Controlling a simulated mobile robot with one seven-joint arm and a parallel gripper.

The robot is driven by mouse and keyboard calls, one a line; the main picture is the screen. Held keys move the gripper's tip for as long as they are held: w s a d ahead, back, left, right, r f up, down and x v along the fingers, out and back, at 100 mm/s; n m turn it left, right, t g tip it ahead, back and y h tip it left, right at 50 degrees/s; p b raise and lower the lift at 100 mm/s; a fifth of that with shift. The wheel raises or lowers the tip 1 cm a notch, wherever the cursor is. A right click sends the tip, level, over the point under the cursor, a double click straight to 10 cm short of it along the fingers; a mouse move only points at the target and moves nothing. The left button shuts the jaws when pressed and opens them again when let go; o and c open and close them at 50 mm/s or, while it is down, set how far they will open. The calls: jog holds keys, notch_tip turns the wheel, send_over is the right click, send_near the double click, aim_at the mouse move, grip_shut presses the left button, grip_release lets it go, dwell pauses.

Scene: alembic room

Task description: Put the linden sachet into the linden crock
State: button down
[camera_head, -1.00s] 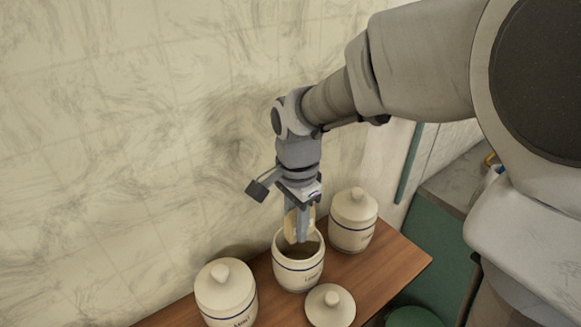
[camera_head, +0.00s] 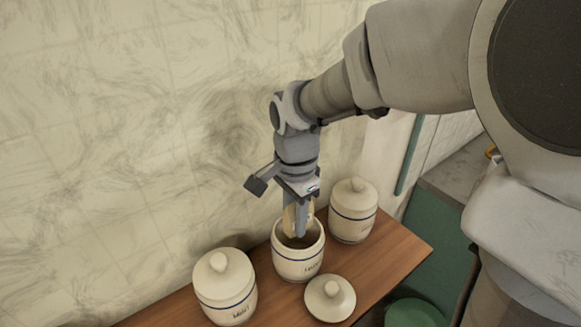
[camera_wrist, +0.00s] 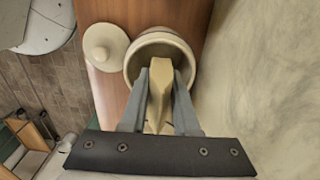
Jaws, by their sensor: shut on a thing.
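The linden crock (camera_head: 297,264) stands open on the wooden shelf, between two lidded crocks. My gripper (camera_head: 299,228) points down over its mouth and is shut on the pale yellow linden sachet (camera_head: 290,220). The fingertips and the sachet's lower end are at the crock's opening. In the wrist view the sachet (camera_wrist: 160,88) is between the two fingers, over the mouth of the crock (camera_wrist: 133,62). How deep the sachet reaches into the crock is hard to tell.
The loose lid (camera_head: 329,298) lies on the shelf (camera_head: 388,262) in front of the open crock. A lidded crock marked Mint (camera_head: 225,290) stands at left, another lidded crock (camera_head: 352,212) at right. The marbled wall (camera_head: 120,130) rises close behind.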

dwell(0.3)
jog(key=c, duration=0.6)
grip_release()
jog(key=shift+r, duration=0.1)
jog(key=shift+r+p, duration=2.7)
jog(key=shift+r, duration=0.75)
jog(key=s+d+r+n+t+b, duration=0.1)
jog(key=s+d+n+t, duration=0.1)
jog(key=s+d+n, duration=0.1)
jog(key=s+d+r+n+t+b, duration=0.1)
jog(key=s+d+n+b, duration=0.1)
jog(key=s+d+n, duration=0.2)
jog(key=s+d+r+n+t+b, duration=0.1)
jog(key=s+d+r+n+t, duration=0.1)
jog(key=s+d+n, duration=0.2)
jog(key=shift+s+d+t, duration=0.15)
jog(key=shift+s+t, duration=0.15)
jog(key=shift+s, duration=0.2)
